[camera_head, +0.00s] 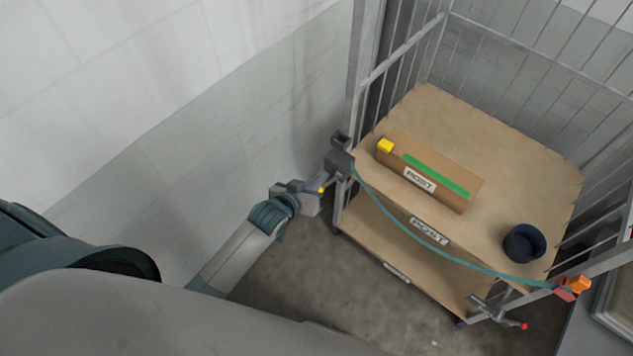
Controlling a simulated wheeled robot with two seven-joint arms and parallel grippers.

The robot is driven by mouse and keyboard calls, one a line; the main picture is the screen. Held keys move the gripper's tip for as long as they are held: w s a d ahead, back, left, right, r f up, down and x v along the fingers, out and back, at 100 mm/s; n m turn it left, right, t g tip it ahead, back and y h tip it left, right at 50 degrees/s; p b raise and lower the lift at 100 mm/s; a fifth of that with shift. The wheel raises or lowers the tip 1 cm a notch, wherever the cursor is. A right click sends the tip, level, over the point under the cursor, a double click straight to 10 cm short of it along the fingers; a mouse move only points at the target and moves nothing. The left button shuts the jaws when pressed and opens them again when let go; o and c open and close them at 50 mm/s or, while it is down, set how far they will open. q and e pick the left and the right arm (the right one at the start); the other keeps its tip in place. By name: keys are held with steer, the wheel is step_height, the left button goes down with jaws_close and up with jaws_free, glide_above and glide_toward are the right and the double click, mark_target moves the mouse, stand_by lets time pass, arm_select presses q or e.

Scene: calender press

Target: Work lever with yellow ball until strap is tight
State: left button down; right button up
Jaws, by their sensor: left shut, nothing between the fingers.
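A dark grey ratchet housing (339,161) sits on the left front post of a cage trolley. A teal strap (425,243) runs from the housing across the trolley's open front to an orange buckle (573,285) on the right post. The strap hangs in a downward curve. My right gripper is not in view.
A red-tipped lever (523,326) is low at the right post. A pale wall (180,150) stands behind my left arm.

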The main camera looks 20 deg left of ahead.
arm_select(q)
steer(key=shift+s+d+f, duration=0.1)
steer(key=shift+s+f, duration=0.2)
steer(key=shift+s, duration=0.05)
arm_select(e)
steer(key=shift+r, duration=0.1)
arm_select(q)
steer(key=shift+f, duration=0.15)
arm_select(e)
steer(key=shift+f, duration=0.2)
